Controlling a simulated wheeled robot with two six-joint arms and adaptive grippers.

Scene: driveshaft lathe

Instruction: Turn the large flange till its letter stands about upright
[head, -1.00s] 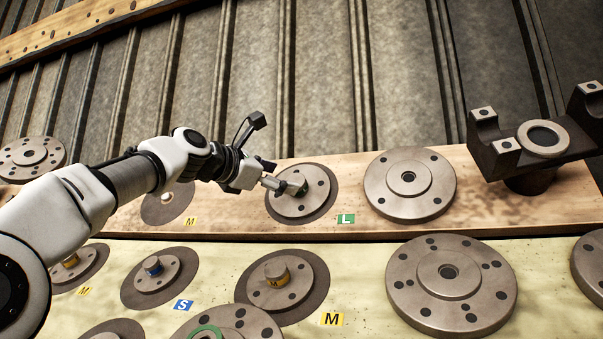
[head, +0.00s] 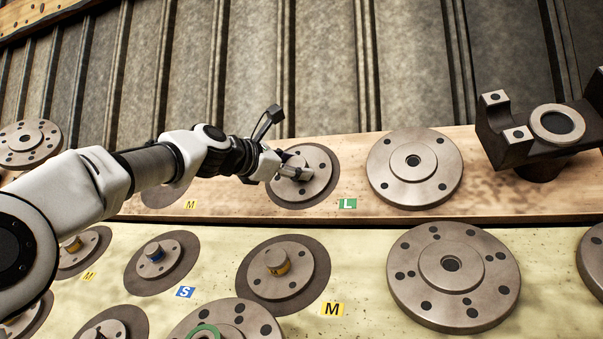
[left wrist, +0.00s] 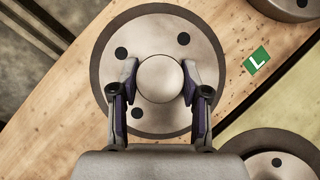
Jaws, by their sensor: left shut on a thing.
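The large flange (head: 318,160) is a grey metal disc with dark bolt holes and a raised round hub (left wrist: 160,78). It lies on a dark round pad beside a green L label (head: 348,203) on the back wooden shelf. It also shows in the left wrist view (left wrist: 158,120). My left gripper (head: 292,172) is shut on the hub, one finger on each side, as the left wrist view (left wrist: 160,82) shows. No letter on the flange can be seen; the hub's side is hidden by the fingers. My right gripper is out of view.
A larger flange (head: 392,183) stands just right of the L label, with a dark bracket (head: 492,125) beyond it. On the front shelf are a yellow-banded flange (head: 300,285), a blue-banded one (head: 178,268) and a wide disc (head: 410,295).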

